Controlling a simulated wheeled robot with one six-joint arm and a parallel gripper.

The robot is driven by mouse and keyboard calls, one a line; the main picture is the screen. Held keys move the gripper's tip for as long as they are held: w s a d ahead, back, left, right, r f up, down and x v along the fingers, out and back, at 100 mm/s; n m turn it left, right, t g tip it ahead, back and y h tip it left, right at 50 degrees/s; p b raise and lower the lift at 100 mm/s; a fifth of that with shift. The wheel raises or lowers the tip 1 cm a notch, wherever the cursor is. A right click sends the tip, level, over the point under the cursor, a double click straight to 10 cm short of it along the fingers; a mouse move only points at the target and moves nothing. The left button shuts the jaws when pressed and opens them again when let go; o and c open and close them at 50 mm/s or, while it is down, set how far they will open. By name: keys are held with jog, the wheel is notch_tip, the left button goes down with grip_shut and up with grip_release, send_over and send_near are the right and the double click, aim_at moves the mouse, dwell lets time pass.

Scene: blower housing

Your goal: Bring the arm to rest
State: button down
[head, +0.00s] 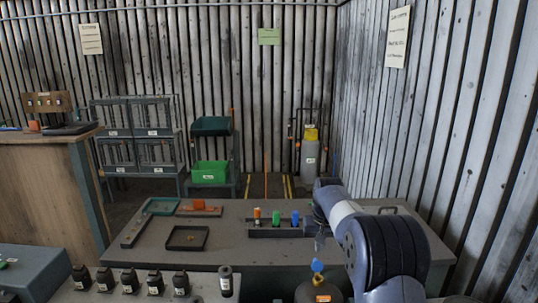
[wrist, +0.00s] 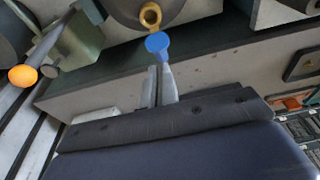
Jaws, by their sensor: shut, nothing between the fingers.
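My arm rises at the right of the head view and bends down over the front edge of the grey table (head: 350,222). My gripper (head: 320,243) hangs at its end, small and partly dark in that view. In the wrist view my gripper (wrist: 161,72) shows pale narrow fingers, shut and holding nothing. A blue knob (wrist: 157,43) appears just past the fingertips; whether they touch it I cannot tell. The head view shows the blue knob (head: 317,265) just below the gripper, above a dark rounded body (head: 318,292).
A dark rack (head: 270,232) with orange, green and blue pieces stands left of my gripper. A black tray (head: 187,238) lies farther left. Several black bottle-like items (head: 154,282) line the front bench. A grey cylinder (head: 310,158) stands behind the table. The table's middle is clear.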

aim_at(317, 260)
jog(key=shift+w+f+b, duration=0.1)
jog(key=shift+w+f, duration=0.1)
jog(key=shift+f, duration=0.55)
jog(key=shift+w+f+b, duration=0.1)
jog(key=shift+w+f, duration=0.05)
jog(key=shift+f, duration=0.65)
jog(key=shift+w+f+b, duration=0.1)
jog(key=shift+w+f, duration=0.1)
jog(key=shift+f, duration=0.55)
jog(key=shift+s, duration=0.15)
